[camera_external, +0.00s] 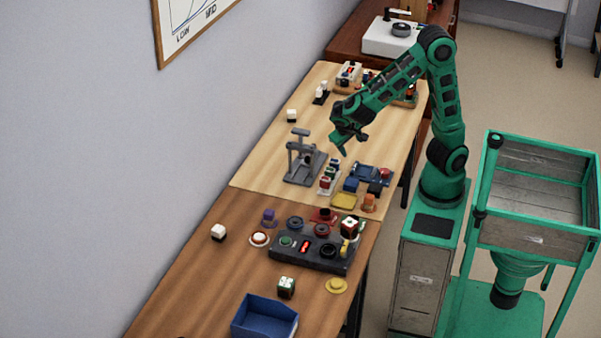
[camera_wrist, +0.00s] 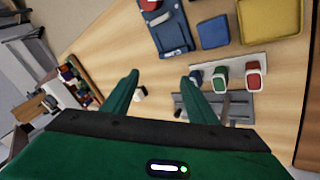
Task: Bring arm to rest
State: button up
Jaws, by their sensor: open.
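My green arm stands on its base to the right of the tables and reaches left over the light wooden table (camera_external: 262,165). My gripper (camera_external: 340,145) hangs in the air above that table, near the grey press-like stand (camera_external: 303,165). In the wrist view my gripper (camera_wrist: 160,85) has its two green fingers spread apart, with nothing held between them. A small black and white item (camera_wrist: 140,94) shows on the table below, between the fingers.
The darker table holds a control box (camera_external: 310,252) and a blue bin (camera_external: 264,316). A wooden-sided cart (camera_external: 530,235) stands at right.

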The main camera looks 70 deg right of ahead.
jog(key=s+d+r+y, duration=0.2)
jog(key=s+d+y, duration=0.1)
jog(key=s+d, duration=0.4)
jog(key=s+d+r+y, duration=0.1)
jog(key=s+d+y, duration=0.2)
jog(key=s+d, duration=0.4)
jog(key=shift+s+r+y, duration=0.3)
jog(key=shift+s+r, duration=0.1)
jog(key=shift+s, duration=2.15)
